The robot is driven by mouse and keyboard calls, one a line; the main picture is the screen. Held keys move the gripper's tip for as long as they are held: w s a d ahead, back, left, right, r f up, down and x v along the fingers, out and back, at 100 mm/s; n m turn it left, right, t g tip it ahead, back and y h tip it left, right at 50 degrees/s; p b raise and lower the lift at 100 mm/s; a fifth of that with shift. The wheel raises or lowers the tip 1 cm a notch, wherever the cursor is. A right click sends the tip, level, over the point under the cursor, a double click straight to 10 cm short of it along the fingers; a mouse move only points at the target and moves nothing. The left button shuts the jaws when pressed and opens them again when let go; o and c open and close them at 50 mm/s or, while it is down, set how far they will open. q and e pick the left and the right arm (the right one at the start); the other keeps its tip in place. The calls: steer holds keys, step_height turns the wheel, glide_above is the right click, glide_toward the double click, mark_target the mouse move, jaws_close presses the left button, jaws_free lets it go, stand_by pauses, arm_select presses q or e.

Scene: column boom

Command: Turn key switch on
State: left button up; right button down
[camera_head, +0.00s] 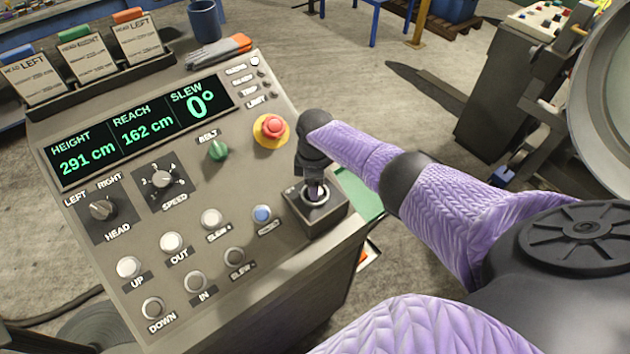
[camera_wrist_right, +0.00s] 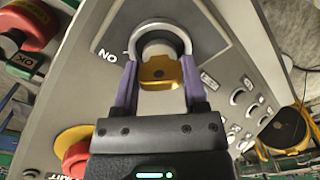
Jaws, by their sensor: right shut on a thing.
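The key switch (camera_head: 330,214) is a dark block with a round ring on the right edge of the sloped grey panel. In the right wrist view its silver ring (camera_wrist_right: 136,40) surrounds a round barrel, with a gold key (camera_wrist_right: 160,76) in front of it. My right gripper (camera_head: 314,188) comes down over the switch and hides most of the key in the head view. In the wrist view its purple fingers (camera_wrist_right: 157,92) are shut on the key, one on each side. Letters show on the plate left of the ring. My left gripper is not in view.
The red emergency button (camera_head: 272,127) on its yellow base sits close to my right gripper. The grey panel (camera_head: 120,235) carries a green knob (camera_head: 217,150), two dark dials, several push buttons and a green-lit display (camera_head: 140,130). A blue mug (camera_head: 204,20) and gloves (camera_head: 220,52) lie behind it.

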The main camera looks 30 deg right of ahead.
steer(key=shift+c, duration=0.6)
jaws_free()
step_height(320, 180, up, 9)
steer(key=p, duration=0.3)
steer(key=shift+r, duration=0.5)
